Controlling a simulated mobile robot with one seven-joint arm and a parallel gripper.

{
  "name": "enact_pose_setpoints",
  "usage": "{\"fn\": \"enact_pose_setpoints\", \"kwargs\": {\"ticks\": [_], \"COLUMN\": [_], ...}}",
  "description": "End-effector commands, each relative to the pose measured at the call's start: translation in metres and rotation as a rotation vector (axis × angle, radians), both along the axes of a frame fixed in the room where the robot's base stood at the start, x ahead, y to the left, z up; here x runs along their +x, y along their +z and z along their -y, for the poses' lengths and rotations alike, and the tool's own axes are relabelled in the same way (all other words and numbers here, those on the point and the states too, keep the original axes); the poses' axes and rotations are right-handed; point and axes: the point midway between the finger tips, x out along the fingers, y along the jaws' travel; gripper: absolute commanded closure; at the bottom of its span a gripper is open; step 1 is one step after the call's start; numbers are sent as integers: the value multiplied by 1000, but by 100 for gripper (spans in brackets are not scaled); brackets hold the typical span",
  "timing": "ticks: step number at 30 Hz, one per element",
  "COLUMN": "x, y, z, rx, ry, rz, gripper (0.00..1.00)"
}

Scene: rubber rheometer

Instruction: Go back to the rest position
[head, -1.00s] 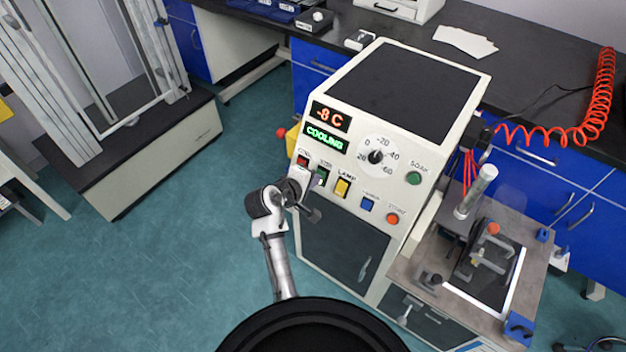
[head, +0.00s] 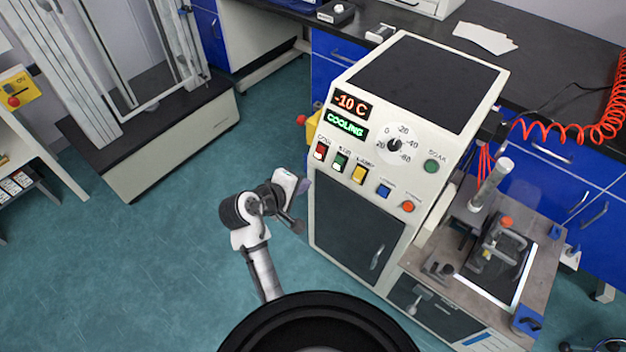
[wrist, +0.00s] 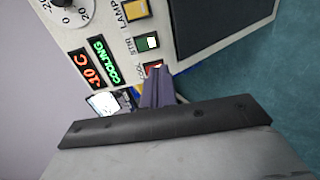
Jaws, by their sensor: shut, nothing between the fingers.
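My gripper (head: 305,186) is in front of the left edge of the white machine (head: 420,112), apart from it, below the row of switches. It is shut and empty; its dark fingers (wrist: 158,86) also show in the wrist view. The machine's panel reads "-10 C" (head: 352,104) and "COOLING" in green. The red switch (head: 320,151), green switch (head: 340,161) and yellow switch (head: 359,174) sit in a row. In the wrist view the fingertips overlap the area by the red switch (wrist: 153,68).
A test fixture on a side table (head: 540,275) stands right of the machine. A glass-fronted cabinet (head: 130,60) on a dark base is at the left. Open teal floor (head: 150,260) lies left of my arm. A black bench (head: 560,90) runs behind.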

Motion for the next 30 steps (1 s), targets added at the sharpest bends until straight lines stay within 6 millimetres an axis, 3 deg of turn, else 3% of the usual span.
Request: {"fn": "enact_pose_setpoints", "kwargs": {"ticks": [22,26,30], "x": [-6,10,31], "y": [5,27,87], "z": [-6,-36,-105], "rx": [3,73,248], "ry": [4,91,287], "rz": [5,112,342], "gripper": [100,100,100]}}
